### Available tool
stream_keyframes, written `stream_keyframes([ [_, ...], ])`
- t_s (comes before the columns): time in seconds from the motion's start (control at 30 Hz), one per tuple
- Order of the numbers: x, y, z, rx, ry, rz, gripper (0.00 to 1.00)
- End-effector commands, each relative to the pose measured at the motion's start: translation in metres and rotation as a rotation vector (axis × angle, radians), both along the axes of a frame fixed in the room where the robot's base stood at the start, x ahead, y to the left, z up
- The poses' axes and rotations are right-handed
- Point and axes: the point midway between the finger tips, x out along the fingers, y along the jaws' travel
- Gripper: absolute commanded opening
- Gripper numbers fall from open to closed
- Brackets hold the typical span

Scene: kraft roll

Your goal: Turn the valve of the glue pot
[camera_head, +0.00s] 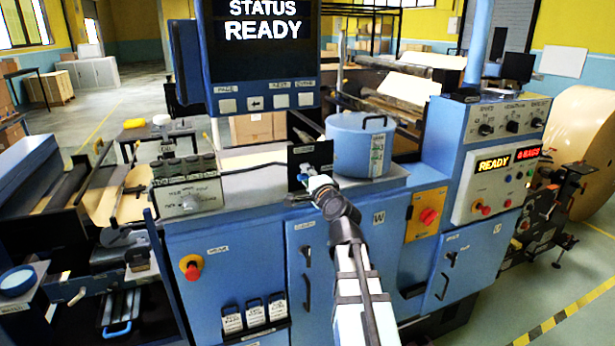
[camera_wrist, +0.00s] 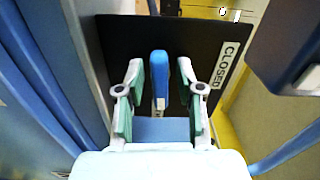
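The glue pot (camera_head: 352,150) is a blue cylinder with a dark handle on its lid, standing on the machine's top. Left of it is a black valve plate (camera_head: 322,153). In the wrist view the plate (camera_wrist: 112,42) carries the word CLOSED (camera_wrist: 225,65) on its right side. The blue valve lever (camera_wrist: 159,66) stands upright in front of it. My gripper (camera_wrist: 158,85) is open, one finger on each side of the lever with visible gaps. In the head view my gripper (camera_head: 309,181) is at the plate's lower front, partly hiding the lever.
A status screen (camera_head: 262,50) hangs above and left of the pot. A grey control box (camera_head: 187,188) stands to the left on the machine's top. A blue control cabinet (camera_head: 465,135) rises to the right. In the wrist view, a dark block (camera_wrist: 285,45) is close on the right.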

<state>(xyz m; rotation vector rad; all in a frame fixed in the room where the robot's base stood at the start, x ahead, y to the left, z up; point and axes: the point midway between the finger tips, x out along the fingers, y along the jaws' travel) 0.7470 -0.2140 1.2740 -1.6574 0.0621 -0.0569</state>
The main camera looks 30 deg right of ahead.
Motion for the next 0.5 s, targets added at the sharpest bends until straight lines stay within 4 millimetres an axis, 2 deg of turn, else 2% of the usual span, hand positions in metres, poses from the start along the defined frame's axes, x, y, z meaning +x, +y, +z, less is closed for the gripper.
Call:
stream_keyframes([
  [0.03,-0.0001,0.0,0.0001,0.0,0.0,0.0,0.12],
  [0.07,-0.0001,0.0,0.0001,0.0,0.0,0.0,0.02],
  [0.1,-0.0001,0.0,0.0001,0.0,0.0,0.0,0.0],
  [0.5,0.0002,-0.0001,-0.0012,-0.032,0.0,0.0,0.0],
])
